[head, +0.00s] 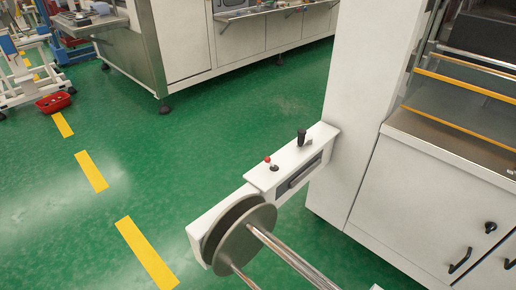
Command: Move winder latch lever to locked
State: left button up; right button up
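The winder arm (220,213) is a white beam that juts out from the white machine column (350,110). A small lever with a red ball knob (267,159) stands on its top plate, with a dark base. A black upright knob (301,137) stands farther back on the same plate. I cannot tell for sure which of the two is the latch lever, or whether it is in the locked position. A grey disc (247,236) with metal rods (290,258) sits at the outer end of the beam. Neither of my grippers is in view.
A white cabinet (425,205) with black handles stands at the right. Another machine (195,45) stands at the back. A red bin (54,102) lies at the far left. The green floor (215,140) with yellow dashes is clear left of the winder.

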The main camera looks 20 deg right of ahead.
aim_at(267, 160)
jog(key=i+j+z, duration=0.1)
jog(key=j, duration=0.35)
jog(key=i+j+z, duration=0.1)
jog(key=j, duration=0.35)
jog(key=i+j+z, duration=0.15)
jog(key=j, duration=0.35)
jog(key=i+j+z, duration=0.1)
jog(key=j, duration=0.35)
